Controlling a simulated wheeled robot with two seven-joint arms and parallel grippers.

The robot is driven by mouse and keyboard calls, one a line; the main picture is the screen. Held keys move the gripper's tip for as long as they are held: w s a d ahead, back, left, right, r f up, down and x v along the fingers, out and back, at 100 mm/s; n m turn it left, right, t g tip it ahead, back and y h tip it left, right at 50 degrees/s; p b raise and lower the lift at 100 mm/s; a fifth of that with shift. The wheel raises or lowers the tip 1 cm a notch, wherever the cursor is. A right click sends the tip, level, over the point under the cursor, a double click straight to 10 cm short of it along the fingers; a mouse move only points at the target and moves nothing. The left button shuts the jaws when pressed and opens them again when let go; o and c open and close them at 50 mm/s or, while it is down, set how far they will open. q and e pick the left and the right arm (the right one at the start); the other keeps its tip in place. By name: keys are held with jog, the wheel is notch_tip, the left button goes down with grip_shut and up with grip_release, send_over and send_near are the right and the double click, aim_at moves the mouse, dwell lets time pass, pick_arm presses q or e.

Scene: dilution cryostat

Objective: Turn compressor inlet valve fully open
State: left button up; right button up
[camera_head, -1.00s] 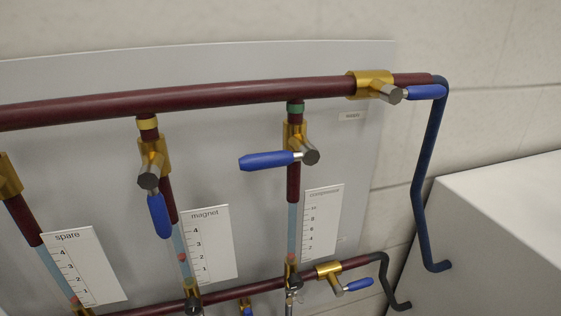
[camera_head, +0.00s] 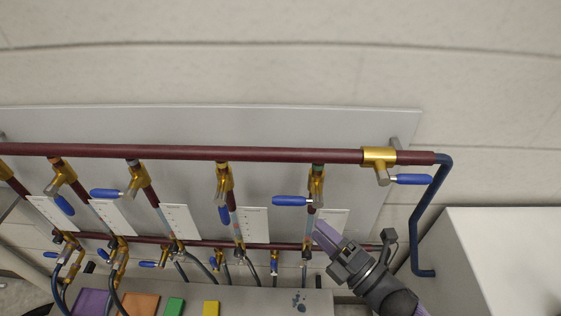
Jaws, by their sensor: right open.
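The compressor inlet valve (camera_head: 316,187) is a brass body on the rightmost vertical pipe, just under the dark red top pipe (camera_head: 270,155). Its blue lever (camera_head: 291,201) lies level and points left, crosswise to the pipe. The label is too small to read now; the earlier frame shows a compressor scale under this valve. My right gripper (camera_head: 325,240) is open and empty, below and slightly right of the valve, apart from the lever in the picture. It covers part of the scale card (camera_head: 334,220). My left gripper is not in view.
Similar blue-levered valves sit to the left, including one with its lever hanging down (camera_head: 224,214). A bent blue pipe (camera_head: 430,210) and a white box (camera_head: 500,250) stand at right.

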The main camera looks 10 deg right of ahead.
aim_at(285, 201)
jog(key=x, duration=1)
jog(key=shift+a+f, duration=0.15)
grip_shut()
dwell(1.0)
